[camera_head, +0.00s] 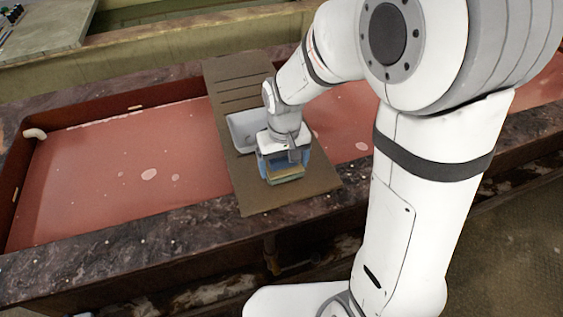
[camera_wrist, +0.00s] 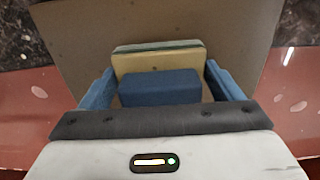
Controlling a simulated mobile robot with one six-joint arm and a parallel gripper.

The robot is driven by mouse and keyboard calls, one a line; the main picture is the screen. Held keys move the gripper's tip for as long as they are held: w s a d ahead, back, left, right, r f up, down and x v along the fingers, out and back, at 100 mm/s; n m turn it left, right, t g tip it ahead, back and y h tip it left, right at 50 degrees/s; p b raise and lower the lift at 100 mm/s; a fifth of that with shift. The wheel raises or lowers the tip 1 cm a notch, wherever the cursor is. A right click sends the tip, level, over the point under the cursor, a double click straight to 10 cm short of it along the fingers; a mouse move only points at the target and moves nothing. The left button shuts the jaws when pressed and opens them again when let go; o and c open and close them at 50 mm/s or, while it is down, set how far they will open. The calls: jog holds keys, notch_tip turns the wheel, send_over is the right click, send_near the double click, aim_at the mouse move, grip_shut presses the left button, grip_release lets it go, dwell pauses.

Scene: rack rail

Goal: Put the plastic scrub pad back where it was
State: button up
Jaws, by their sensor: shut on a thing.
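The scrub pad is a yellow block with a thin green layer along its far edge, seen in the wrist view (camera_wrist: 158,62). The pad is over the near half of the brown board (camera_head: 250,195). I cannot tell whether it touches the board.
The board lies across a red-floored trough (camera_head: 130,170) and has slots at its far end. A pale grey dish (camera_head: 243,128) lies on it, just behind and left of my gripper. Dark stone rims (camera_head: 110,240) edge the trough. The board's near end is clear.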

aim_at(284, 158)
jog(key=shift+f, duration=0.2)
jog(key=o, duration=0.9)
jog(key=shift+c, duration=0.2)
notch_tip(284, 158, up, 12)
jog(key=shift+s+r, duration=0.1)
jog(key=shift+r, duration=0.05)
jog(key=s+d+m+t, duration=0.3)
jog(key=s+d, duration=0.9)
jog(key=shift+s, duration=0.2)
